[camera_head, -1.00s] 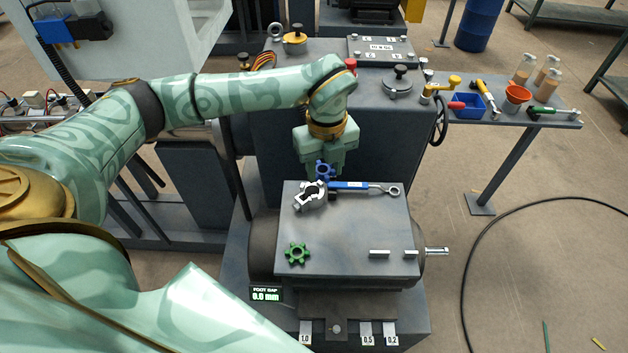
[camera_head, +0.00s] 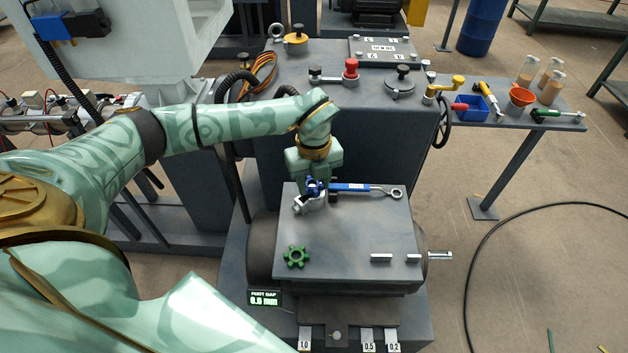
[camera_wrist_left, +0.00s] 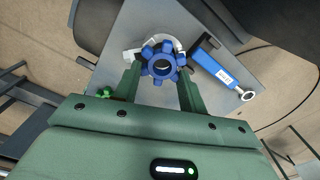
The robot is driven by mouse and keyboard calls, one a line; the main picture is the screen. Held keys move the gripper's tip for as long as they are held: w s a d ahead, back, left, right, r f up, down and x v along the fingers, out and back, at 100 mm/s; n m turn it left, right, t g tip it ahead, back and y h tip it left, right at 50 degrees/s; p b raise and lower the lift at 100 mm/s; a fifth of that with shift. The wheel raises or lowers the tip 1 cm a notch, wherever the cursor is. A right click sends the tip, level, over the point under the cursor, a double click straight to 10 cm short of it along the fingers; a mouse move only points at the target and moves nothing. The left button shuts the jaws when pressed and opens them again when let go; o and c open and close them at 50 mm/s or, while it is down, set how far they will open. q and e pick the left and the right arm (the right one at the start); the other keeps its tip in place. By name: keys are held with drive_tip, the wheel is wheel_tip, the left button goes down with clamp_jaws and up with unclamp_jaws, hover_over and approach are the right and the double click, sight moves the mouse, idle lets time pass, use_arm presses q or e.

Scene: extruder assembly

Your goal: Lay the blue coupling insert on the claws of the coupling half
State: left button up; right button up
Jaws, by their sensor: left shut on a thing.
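The blue coupling insert (camera_head: 313,188) is a toothed ring, held between the fingertips of my left gripper (camera_head: 314,181). In the left wrist view the insert (camera_wrist_left: 161,53) shows its open centre, with a finger on either side. The silvery coupling half (camera_head: 304,205) lies on the grey top plate (camera_head: 345,230), partly covered by the insert and gripper. In the left wrist view its pale rim (camera_wrist_left: 179,44) shows behind the insert. The insert overlaps the coupling half in both views; I cannot tell whether they touch. My right gripper is not in view.
A blue-handled wrench (camera_head: 352,188) lies close to the right of the coupling half. A green toothed insert (camera_head: 296,256) lies at the plate's front left. Two small metal pins (camera_head: 381,258) lie at the front right. The plate's middle is clear.

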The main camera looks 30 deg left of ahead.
sight(314, 187)
use_arm(q)
drive_tip(key=shift+f, duration=0.2)
drive_tip(key=o, duration=0.9)
drive_tip(key=shift+o, duration=0.2)
wheel_tip(314, 187, up, 13)
drive_tip(key=p, duration=0.2)
drive_tip(key=shift+f, duration=0.15)
